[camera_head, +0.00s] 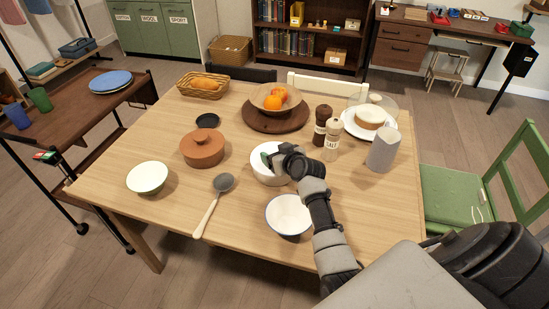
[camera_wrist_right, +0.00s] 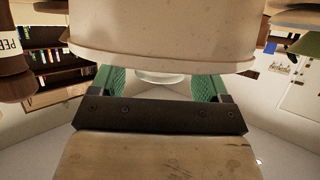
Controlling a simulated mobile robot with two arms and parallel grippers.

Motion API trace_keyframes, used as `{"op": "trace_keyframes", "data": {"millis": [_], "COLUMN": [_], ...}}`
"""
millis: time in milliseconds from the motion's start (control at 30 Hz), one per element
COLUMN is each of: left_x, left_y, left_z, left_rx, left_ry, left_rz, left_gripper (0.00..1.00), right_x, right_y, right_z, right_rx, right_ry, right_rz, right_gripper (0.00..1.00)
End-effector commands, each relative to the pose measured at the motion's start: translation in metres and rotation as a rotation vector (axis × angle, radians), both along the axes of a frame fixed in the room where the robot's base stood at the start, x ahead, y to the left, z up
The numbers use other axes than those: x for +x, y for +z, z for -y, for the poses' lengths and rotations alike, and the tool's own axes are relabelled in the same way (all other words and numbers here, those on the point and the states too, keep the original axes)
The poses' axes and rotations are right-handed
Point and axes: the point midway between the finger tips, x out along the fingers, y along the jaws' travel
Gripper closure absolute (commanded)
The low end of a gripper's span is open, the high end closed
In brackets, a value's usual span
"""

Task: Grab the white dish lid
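A white round dish (camera_head: 268,177) stands near the middle of the table. My right gripper (camera_head: 270,157) is over its top and hides much of it, so I cannot tell the lid from the dish in the head view. In the right wrist view the green finger pads of my right gripper (camera_wrist_right: 152,86) are spread apart. A large cream-white rounded form (camera_wrist_right: 160,40) fills the top of that view, and a small white rounded piece (camera_wrist_right: 160,77) shows between the pads, with gaps at its sides. My left gripper is out of view.
A white bowl (camera_head: 288,215) stands close in front of the dish. A terracotta pot (camera_head: 202,149) is to the left, with a ladle (camera_head: 214,200) before it. A fruit bowl (camera_head: 259,101) is behind.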

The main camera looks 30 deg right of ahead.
Motion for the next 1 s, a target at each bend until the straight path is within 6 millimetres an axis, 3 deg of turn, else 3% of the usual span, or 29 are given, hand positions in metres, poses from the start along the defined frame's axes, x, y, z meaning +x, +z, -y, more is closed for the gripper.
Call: {"op": "trace_keyframes", "data": {"millis": [33,333,633,1000], "left_x": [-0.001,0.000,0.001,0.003], "left_y": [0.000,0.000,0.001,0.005], "left_z": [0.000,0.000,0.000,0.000], "left_rx": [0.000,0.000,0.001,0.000], "left_ry": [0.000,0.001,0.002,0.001], "left_rz": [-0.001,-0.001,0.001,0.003], "left_gripper": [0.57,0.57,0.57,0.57], "right_x": [0.000,0.000,0.000,0.000], "right_y": [0.000,0.001,0.009,0.078], "right_z": [0.000,0.000,0.000,0.000], "right_rx": [0.000,0.000,-0.001,-0.003], "right_ry": [0.000,0.000,0.000,0.000], "right_rz": [0.000,0.001,0.003,0.005], "right_gripper": [0.31,0.74,0.75,0.75]}}
